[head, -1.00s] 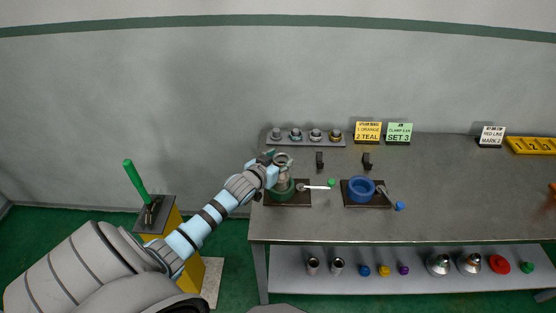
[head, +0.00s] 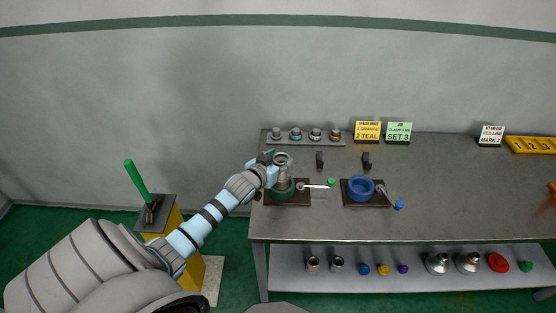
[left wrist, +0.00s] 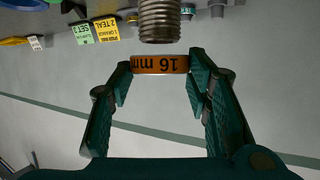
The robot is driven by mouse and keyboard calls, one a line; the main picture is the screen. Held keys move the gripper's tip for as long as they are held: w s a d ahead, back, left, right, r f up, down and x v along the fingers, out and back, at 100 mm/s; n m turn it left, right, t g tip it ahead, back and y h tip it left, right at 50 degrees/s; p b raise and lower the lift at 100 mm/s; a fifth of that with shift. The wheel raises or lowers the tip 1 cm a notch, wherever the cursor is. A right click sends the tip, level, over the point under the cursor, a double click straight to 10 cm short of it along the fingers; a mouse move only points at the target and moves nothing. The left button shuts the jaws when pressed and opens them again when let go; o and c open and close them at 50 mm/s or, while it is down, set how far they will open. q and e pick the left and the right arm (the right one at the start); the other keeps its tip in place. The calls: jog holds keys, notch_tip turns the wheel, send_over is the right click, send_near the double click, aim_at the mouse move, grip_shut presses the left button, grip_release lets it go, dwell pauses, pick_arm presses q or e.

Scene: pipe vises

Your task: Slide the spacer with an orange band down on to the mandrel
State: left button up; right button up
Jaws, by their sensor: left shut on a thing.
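The spacer with an orange band (left wrist: 160,64) is marked 16 mm and sits between the fingertips of my left gripper (left wrist: 160,70), which is shut on it. In the head view the spacer (head: 282,158) is a small grey ring at my left gripper (head: 270,166). The mandrel (left wrist: 160,20) shows in the left wrist view as an upright threaded metal end, lined up with the spacer; a narrow gap shows between them. In the head view the mandrel (head: 283,175) stands in a green vise (head: 281,193), partly hidden by the gripper. My right gripper is out of view.
A blue vise (head: 361,189) with a lever stands to the right. A grey rack (head: 305,144) with several banded pieces lies behind. Signs (head: 368,132) stand at the back edge. The right part of the bench (head: 455,195) is mostly clear.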

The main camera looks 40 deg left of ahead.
pick_arm(q)
jog(key=shift+p, duration=0.3)
jog(key=shift+f+b, duration=2.35)
jog(key=shift+f, duration=0.9)
jog(key=o, duration=1.2)
jog(key=shift+c, duration=0.2)
jog(key=v, duration=1.2)
